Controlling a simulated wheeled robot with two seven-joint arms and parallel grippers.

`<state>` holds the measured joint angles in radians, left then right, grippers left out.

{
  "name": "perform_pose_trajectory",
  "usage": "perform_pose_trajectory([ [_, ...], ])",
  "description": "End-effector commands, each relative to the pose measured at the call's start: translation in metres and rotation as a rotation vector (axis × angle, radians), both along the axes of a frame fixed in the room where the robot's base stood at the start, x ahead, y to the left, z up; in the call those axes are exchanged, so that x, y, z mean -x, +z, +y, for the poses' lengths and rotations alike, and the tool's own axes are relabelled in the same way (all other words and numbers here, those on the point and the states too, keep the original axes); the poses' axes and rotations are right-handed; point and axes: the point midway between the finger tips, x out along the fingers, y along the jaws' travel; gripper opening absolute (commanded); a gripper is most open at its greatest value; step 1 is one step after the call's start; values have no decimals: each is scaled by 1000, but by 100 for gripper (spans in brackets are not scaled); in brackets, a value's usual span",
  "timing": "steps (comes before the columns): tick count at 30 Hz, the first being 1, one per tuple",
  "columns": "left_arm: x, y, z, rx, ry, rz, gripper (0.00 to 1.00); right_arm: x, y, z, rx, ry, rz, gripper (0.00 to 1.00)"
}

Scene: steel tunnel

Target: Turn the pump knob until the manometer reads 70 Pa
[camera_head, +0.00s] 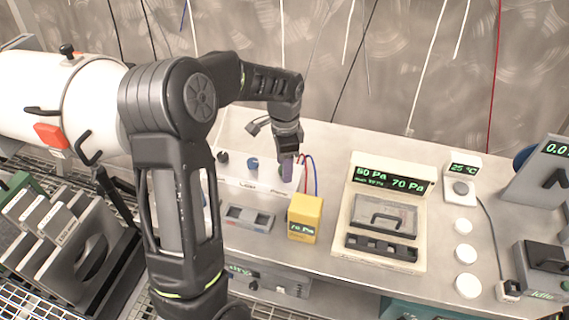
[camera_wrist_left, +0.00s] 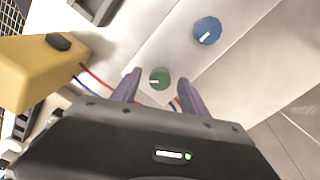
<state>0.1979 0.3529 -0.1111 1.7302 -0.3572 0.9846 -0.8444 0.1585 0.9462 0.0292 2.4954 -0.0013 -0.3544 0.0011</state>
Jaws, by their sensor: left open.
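The green knob (camera_wrist_left: 160,78) sits on the white control panel in the left wrist view, its white mark pointing left. In the head view my left gripper (camera_head: 288,168) mostly covers it. The gripper is open, with its two fingertips on either side of the green knob; I cannot tell whether they touch it. The yellow manometer box (camera_head: 305,212) stands in front of the panel, with a small green display that looks like 70 Pa, though its digits are blurry. It also shows in the left wrist view (camera_wrist_left: 35,75). My right gripper is not in view.
A blue knob (camera_head: 252,163) is left of the green one on the white panel (camera_head: 232,178). Red and blue wires run from the panel near the yellow box. A beige device (camera_head: 343,237) with a green display stands to the right. White round discs (camera_head: 466,254) lie beyond it.

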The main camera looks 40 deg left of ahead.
Motion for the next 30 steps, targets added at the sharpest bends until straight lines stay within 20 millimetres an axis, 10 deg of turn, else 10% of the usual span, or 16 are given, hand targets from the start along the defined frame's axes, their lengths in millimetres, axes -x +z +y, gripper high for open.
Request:
perform_pose_trajectory([
  [16, -1, 69, 0, -1, 0, -3, 52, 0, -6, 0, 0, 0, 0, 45],
  [30, 0, 78, 0, 0, 0, -1, 52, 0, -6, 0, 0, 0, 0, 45],
])
